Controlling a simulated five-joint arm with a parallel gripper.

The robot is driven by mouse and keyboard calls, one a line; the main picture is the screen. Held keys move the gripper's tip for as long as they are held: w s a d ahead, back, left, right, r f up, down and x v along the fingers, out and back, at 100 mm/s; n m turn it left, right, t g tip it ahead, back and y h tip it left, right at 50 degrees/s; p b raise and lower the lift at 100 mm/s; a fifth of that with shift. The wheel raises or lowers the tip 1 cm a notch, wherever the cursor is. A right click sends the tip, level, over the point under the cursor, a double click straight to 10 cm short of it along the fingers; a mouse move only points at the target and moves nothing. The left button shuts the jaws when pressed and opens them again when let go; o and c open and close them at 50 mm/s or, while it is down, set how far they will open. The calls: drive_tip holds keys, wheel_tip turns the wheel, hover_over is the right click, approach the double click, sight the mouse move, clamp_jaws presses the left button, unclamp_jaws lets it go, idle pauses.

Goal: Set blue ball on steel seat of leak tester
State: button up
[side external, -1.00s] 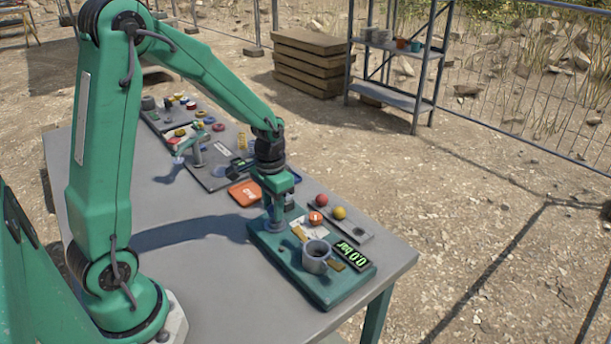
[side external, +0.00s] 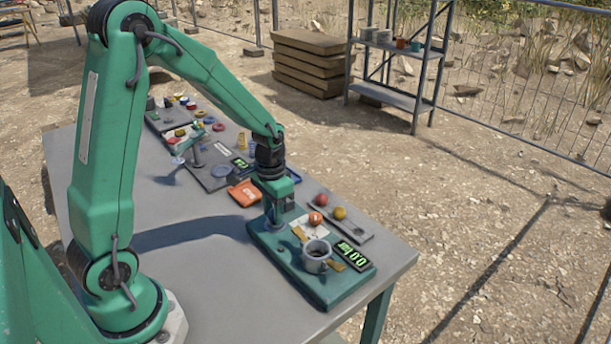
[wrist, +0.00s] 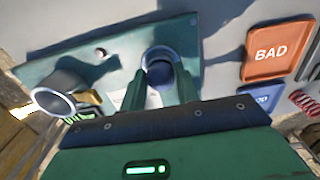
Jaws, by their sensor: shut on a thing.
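The leak tester is a teal plate (side external: 290,272) at the front of the table. A round steel seat stands at its far left end and shows as a grey ring (wrist: 161,50) in the wrist view. My gripper (side external: 276,220) points down at this seat. In the wrist view, my gripper's two green fingers (wrist: 159,88) are shut on the dark blue ball (wrist: 159,72), which shows between them inside the ring's outline. I cannot tell whether the ball touches the seat. In the side view, the fingers hide the ball.
A grey cup (side external: 316,256) and a lit display (side external: 354,255) are on the tester. An orange ball (side external: 315,218), a red ball (side external: 321,199) and a yellow ball (side external: 339,213) are behind it. An orange BAD tray (wrist: 276,52) and a blue tray (wrist: 262,97) lie close by.

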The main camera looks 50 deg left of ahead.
drive_tip(key=shift+f, duration=0.25)
idle(0.4)
drive_tip(key=o, duration=1.4)
drive_tip(key=shift+o, duration=0.2)
drive_tip(key=shift+r, duration=0.1)
drive_tip(key=shift+r, duration=3.7)
